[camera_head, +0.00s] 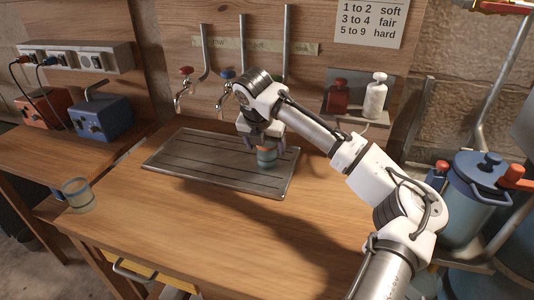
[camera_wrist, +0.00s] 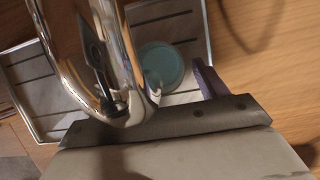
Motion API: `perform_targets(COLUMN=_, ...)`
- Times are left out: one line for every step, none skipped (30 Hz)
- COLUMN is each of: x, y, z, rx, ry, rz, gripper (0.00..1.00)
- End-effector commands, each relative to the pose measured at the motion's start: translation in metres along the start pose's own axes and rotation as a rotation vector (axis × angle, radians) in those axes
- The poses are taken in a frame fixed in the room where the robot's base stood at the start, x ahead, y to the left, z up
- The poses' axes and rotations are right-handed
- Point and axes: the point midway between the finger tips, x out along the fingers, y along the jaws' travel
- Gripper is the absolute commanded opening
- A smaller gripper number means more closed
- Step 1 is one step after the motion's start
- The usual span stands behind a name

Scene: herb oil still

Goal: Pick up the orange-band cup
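A small teal cup (camera_head: 267,160) with an orange-brown patch near its top stands on the drain tray in the head view. In the wrist view its round teal top (camera_wrist: 162,67) is partly covered by a chrome pipe. My gripper (camera_head: 264,141) points down right over this cup, its fingers apart on either side of the cup's top. In the wrist view one dark finger (camera_wrist: 207,80) shows to the right of the cup, with a narrow gap between; the other finger is hidden. Contact with the cup is not visible.
The grey drain tray (camera_head: 182,161) lies on the wooden counter under several taps. A chrome tap pipe (camera_wrist: 128,62) is very close to the wrist camera. Another cup (camera_head: 78,195) stands at the counter's left edge. Bottles (camera_head: 375,97) sit on a wall shelf. The front counter is clear.

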Motion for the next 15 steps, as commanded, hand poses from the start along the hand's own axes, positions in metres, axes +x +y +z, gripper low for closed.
perform_targets(x=-0.0001, y=0.0, z=0.0, rx=0.0, ry=0.0, rz=0.0, gripper=0.65)
perform_targets(x=-0.0001, y=0.0001, z=0.0, rx=0.0, ry=0.0, rz=0.0, gripper=0.61)
perform_targets(x=-0.0002, y=0.0001, z=0.0, rx=0.0, ry=0.0, rz=0.0, gripper=0.55)
perform_targets(x=-0.0002, y=0.0001, z=0.0, rx=0.0, ry=0.0, rz=0.0, gripper=0.52)
perform_targets(x=-0.0002, y=0.0001, z=0.0, rx=0.0, ry=0.0, rz=0.0, gripper=0.48)
perform_targets(x=-0.0002, y=0.0001, z=0.0, rx=0.0, ry=0.0, rz=0.0, gripper=0.42)
perform_targets(x=-0.0003, y=0.0001, z=0.0, rx=0.0, ry=0.0, rz=0.0, gripper=0.38)
perform_targets(x=-0.0003, y=0.0001, z=0.0, rx=0.0, ry=0.0, rz=0.0, gripper=0.34)
perform_targets(x=-0.0003, y=0.0001, z=0.0, rx=0.0, ry=0.0, rz=0.0, gripper=0.29)
perform_targets(x=-0.0003, y=0.0001, z=0.0001, rx=0.0, ry=0.0, rz=0.0, gripper=0.25)
perform_targets(x=-0.0005, y=0.0002, z=0.0002, rx=0.0, ry=0.0, rz=0.0, gripper=0.22)
perform_targets(x=-0.0005, y=0.0002, z=0.0002, rx=0.0, ry=0.0, rz=0.0, gripper=0.22)
perform_targets(x=-0.0005, y=0.0002, z=0.0002, rx=0.0, ry=0.0, rz=0.0, gripper=0.22)
perform_targets(x=-0.0006, y=0.0002, z=0.0002, rx=0.0, ry=0.0, rz=0.0, gripper=0.22)
perform_targets(x=-0.0006, y=0.0002, z=0.0002, rx=0.0, ry=0.0, rz=0.0, gripper=0.22)
